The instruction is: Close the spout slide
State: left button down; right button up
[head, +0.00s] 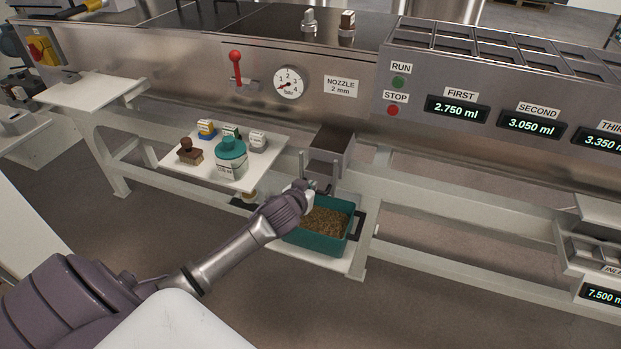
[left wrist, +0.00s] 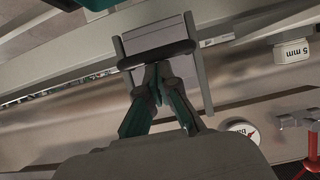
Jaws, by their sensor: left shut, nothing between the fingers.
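The spout (head: 332,143) is a dark grey chute under the machine's front panel, with an upright rail on each side. In the left wrist view, the spout slide (left wrist: 158,36) appears as a pale plate between two grey rails, with a dark crossbar (left wrist: 135,59) across it. My left gripper (head: 312,187) is at the spout's lower end, above a teal bin of grain. Its fingers (left wrist: 157,76) are together and empty, their tips at the crossbar; I cannot tell whether they touch it. The gripper partly hides the slide in the head view. My right gripper is not in view.
The teal bin (head: 299,240) stands on a low shelf below the spout. To its left, a white shelf (head: 184,167) carries a teal-capped jar (head: 231,158), a stamp (head: 190,150) and small labelled blocks. A red-knobbed lever (head: 235,66) and gauge (head: 289,83) are above. A frame beam runs right.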

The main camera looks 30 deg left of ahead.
pick_arm(q)
jog(key=shift+r, duration=0.3)
jog(key=shift+r+p, duration=0.4)
jog(key=shift+p, duration=0.2)
jog(key=p, duration=0.3)
send_near(311, 174)
jog(key=s+d+r, duration=0.2)
jog(key=s+r, duration=0.2)
jog(key=shift+d, duration=0.35)
